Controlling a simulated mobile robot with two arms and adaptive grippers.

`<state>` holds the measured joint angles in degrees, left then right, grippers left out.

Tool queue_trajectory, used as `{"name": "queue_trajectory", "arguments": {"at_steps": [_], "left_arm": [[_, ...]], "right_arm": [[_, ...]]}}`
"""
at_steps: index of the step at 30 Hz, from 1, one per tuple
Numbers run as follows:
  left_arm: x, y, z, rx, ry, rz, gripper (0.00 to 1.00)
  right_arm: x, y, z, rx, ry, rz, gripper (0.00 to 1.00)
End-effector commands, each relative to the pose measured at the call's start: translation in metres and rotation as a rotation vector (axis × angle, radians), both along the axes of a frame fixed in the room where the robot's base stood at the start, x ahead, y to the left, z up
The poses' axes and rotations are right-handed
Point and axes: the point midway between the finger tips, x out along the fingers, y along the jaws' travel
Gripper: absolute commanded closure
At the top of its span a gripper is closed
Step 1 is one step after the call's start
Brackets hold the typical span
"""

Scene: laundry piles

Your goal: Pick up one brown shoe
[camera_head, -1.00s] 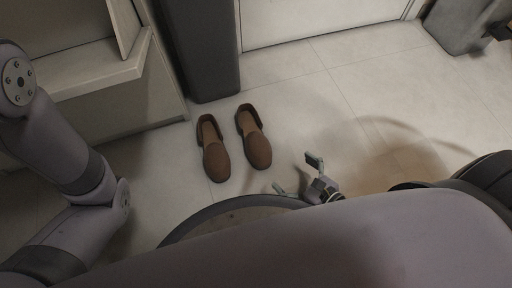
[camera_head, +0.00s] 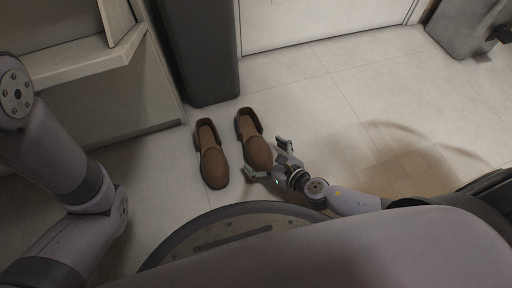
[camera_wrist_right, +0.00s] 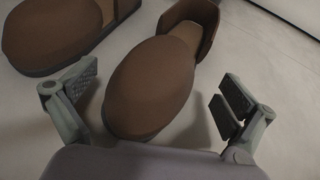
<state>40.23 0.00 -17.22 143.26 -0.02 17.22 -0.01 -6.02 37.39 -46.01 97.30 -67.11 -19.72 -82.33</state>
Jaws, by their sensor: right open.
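Two brown shoes lie side by side on the floor, toes toward me. The right-hand brown shoe (camera_head: 254,143) has its toe between the open fingers of my right gripper (camera_head: 267,160). In the right wrist view the same shoe (camera_wrist_right: 151,82) fills the middle, with a gap to the finger on the right; the finger on the left is close beside the toe. The jaws of the right gripper (camera_wrist_right: 150,108) are open and hold nothing. The left-hand brown shoe (camera_head: 211,157) lies just outside the left finger. My left arm shows at the left, but its gripper is out of view.
A dark grey column (camera_head: 203,60) stands right behind the shoes. A pale shelf unit (camera_head: 100,105) is at the left and a white door (camera_head: 310,20) at the back. The tiled floor (camera_head: 350,100) to the right is clear.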

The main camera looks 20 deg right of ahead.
Motion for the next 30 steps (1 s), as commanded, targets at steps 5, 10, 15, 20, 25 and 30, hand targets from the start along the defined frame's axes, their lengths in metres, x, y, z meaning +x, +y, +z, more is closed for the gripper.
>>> {"name": "queue_trajectory", "arguments": {"at_steps": [5, 10, 15, 20, 25, 30], "left_arm": [[0.000, 0.000, -0.019, 0.000, 0.001, 0.000, 0.80], [0.000, 0.000, -0.021, 0.000, 0.001, 0.000, 0.80], [0.000, 0.000, -0.020, 0.000, 0.001, 0.000, 0.80], [0.000, 0.000, -0.020, 0.000, 0.001, 0.000, 0.80], [0.001, 0.000, -0.020, 0.000, 0.002, 0.000, 0.80], [0.001, 0.000, -0.020, 0.000, 0.002, 0.000, 0.80]], "right_arm": [[0.023, 0.008, -0.013, 0.002, -0.002, 0.000, 0.00], [0.031, 0.011, -0.014, 0.000, -0.001, 0.000, 0.00], [0.030, 0.011, -0.014, 0.000, -0.001, 0.000, 0.00], [0.030, 0.011, -0.014, 0.000, -0.001, 0.000, 0.09], [0.030, 0.011, -0.014, 0.000, -0.001, 0.000, 0.21], [0.030, 0.011, -0.014, 0.000, -0.001, 0.000, 0.32]]}}
